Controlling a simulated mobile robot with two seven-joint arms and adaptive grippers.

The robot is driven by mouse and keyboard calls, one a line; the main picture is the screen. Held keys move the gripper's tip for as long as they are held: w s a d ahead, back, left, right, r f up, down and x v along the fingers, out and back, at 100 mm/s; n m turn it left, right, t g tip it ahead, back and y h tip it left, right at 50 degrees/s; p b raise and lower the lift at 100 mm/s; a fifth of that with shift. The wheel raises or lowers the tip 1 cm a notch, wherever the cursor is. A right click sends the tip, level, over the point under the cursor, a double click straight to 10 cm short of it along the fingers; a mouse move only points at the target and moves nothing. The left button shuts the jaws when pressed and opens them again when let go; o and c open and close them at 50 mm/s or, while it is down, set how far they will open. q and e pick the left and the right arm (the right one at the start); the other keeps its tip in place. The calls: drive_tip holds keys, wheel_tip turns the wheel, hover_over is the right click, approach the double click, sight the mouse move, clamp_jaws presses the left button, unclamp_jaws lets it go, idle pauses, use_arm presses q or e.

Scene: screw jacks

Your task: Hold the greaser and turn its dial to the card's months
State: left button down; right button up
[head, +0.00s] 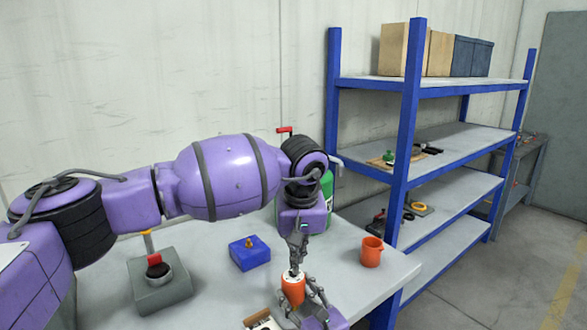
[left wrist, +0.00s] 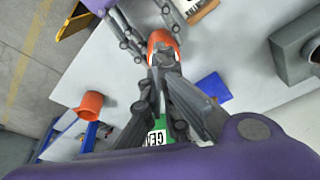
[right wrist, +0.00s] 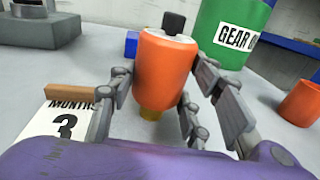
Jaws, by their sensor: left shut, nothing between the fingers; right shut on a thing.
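The orange greaser (head: 292,290) stands upright with a brass-coloured tip (right wrist: 150,115) below and a pale top. My right gripper (head: 304,303) is shut around its orange body (right wrist: 165,75). A dark block (right wrist: 173,22) shows on its top in the right wrist view; I cannot read any dial setting. My left gripper (head: 296,266) is shut and empty, pointing down at the greaser's top; in the left wrist view its fingertips (left wrist: 164,72) overlap that top, so contact is unclear. The card (right wrist: 62,125) reads "MONTHS 3" and stands at a wooden piece (right wrist: 72,92).
A blue block (head: 249,253) with a brass fitting, a grey stand (head: 160,290) and an orange cup (head: 371,252) are on the table. A green "GEAR OIL" container (right wrist: 232,30) stands behind the greaser. Blue-framed shelves (head: 405,130) rise at the right.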

sight(295, 282)
use_arm(q)
drive_tip(key=shift+r, duration=0.2)
drive_tip(key=shift+s+a+x, duration=0.1)
drive_tip(key=shift+s+x, duration=0.05)
drive_tip(key=shift+x, duration=0.9)
drive_tip(key=shift+s+a+x, duration=0.1)
drive_tip(key=shift+s+x, duration=0.1)
drive_tip(key=shift+x, duration=0.8)
drive_tip(key=shift+s+a+x, duration=0.1)
drive_tip(key=shift+s+x, duration=0.05)
drive_tip(key=shift+x, duration=0.9)
drive_tip(key=shift+f, duration=0.15)
drive_tip(key=shift+w+f, duration=0.1)
drive_tip(key=shift+w, duration=0.15)
drive_tip(key=shift+d, duration=0.15)
use_arm(e)
drive_tip(key=shift+a, duration=0.1)
use_arm(q)
drive_tip(key=shift+s, duration=0.15)
drive_tip(key=shift+s+d, duration=0.15)
drive_tip(key=shift+s, duration=0.2)
wheel_tip(295, 282, up, 6)
drive_tip(key=shift+w, duration=0.15)
